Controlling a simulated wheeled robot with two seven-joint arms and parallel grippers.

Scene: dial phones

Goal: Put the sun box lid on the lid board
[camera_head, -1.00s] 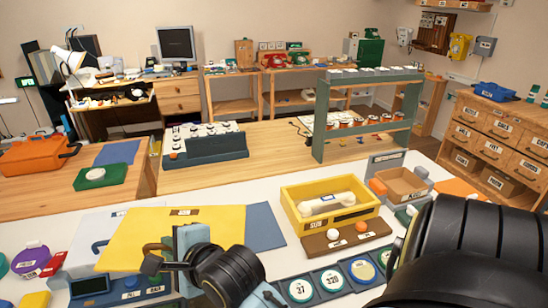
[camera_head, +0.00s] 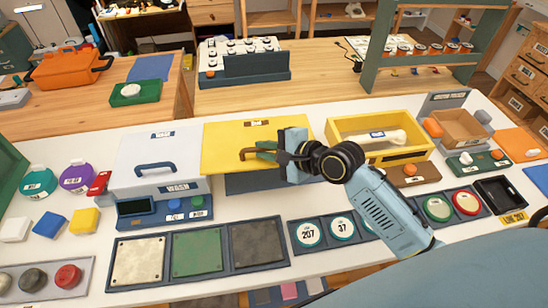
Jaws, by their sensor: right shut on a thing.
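The yellow sun box lid (camera_head: 225,136) is a flat panel with a brown handle (camera_head: 243,154) on its near edge and a small label at its far edge. My right gripper (camera_head: 268,151) is shut on the handle, reaching in from the right. The dark blue-grey lid board (camera_head: 258,184) shows below the lid's near edge. The lid covers the rest of it, and I cannot tell whether they touch. The open yellow sun box (camera_head: 343,127) stands to the right with a white handset inside. My left gripper is not in view.
A white lidded box (camera_head: 160,180) stands close to the left of the yellow lid. A tray with three square pads (camera_head: 198,254) lies in front. Round numbered discs (camera_head: 308,233) lie front right.

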